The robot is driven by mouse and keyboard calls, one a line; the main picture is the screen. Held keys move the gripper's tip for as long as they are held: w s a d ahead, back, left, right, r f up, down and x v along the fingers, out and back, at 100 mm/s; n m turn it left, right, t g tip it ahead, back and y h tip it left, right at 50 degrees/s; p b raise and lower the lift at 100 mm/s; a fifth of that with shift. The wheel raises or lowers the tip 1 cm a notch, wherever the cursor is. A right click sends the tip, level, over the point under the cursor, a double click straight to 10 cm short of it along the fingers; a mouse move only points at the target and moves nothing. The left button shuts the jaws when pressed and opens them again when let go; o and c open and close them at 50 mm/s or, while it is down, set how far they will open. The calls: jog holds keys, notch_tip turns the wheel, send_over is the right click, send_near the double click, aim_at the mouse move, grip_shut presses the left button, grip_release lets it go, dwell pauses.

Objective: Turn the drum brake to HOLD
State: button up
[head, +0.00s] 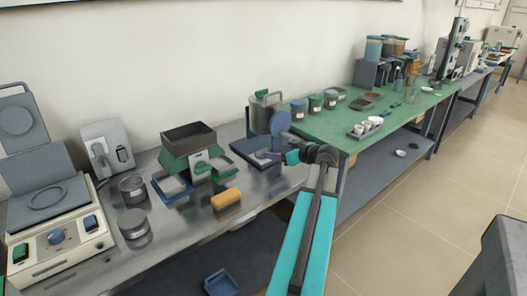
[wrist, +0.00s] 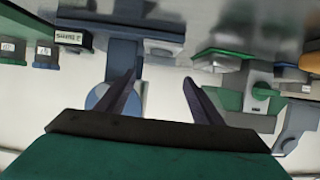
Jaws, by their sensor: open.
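I cannot make out a brake lever or a HOLD mark. My gripper (wrist: 160,78) is open, with nothing between its fingers. In the head view it is small, beside the blue device at the end of my teal arm. I cannot tell whether it touches the device.
A green sample splitter (head: 190,150), a yellow block (head: 226,198) and grey tins (head: 133,224) stand left. Bare steel lies in front.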

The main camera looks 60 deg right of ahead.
aim_at(262, 151)
jog(key=p+x, duration=0.1)
jog(key=x, duration=0.8)
jog(key=shift+w+d+f, duration=0.1)
jog(key=shift+w+f, duration=0.05)
jog(key=shift+w, duration=0.05)
jog(key=c, duration=0.8)
